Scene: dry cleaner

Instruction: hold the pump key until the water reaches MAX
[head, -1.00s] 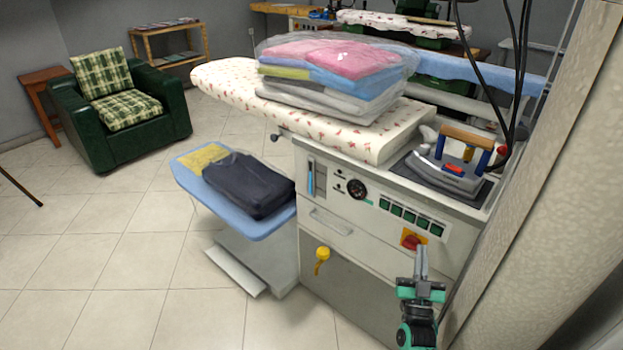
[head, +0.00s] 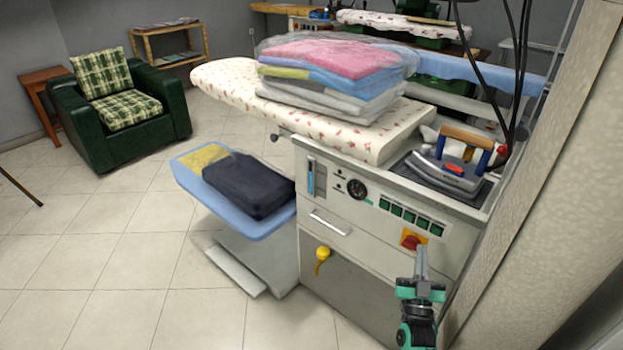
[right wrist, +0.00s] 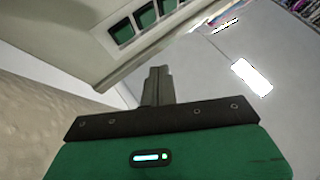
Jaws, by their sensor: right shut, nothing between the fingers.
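The ironing station's front panel (head: 330,213) carries a narrow upright water gauge (head: 310,178) with blue in it; its MAX mark is too small to read. Several dark green keys (head: 403,213) sit in a row to the right of the round dial (head: 357,189). I cannot tell which is the pump key. My right gripper (head: 421,250) is shut and empty, fingers pointing up, just below the key row and by the red-and-yellow switch (head: 412,240). In the right wrist view the closed fingertips (right wrist: 158,72) are apart from the green keys (right wrist: 145,15). My left gripper is not in view.
An iron (head: 452,173) stands on the station's right top. Bagged folded laundry (head: 335,70) lies on the padded board (head: 225,85). A dark folded garment (head: 248,185) lies on a blue shelf (head: 268,226). A wall column (head: 560,180) stands close on the right.

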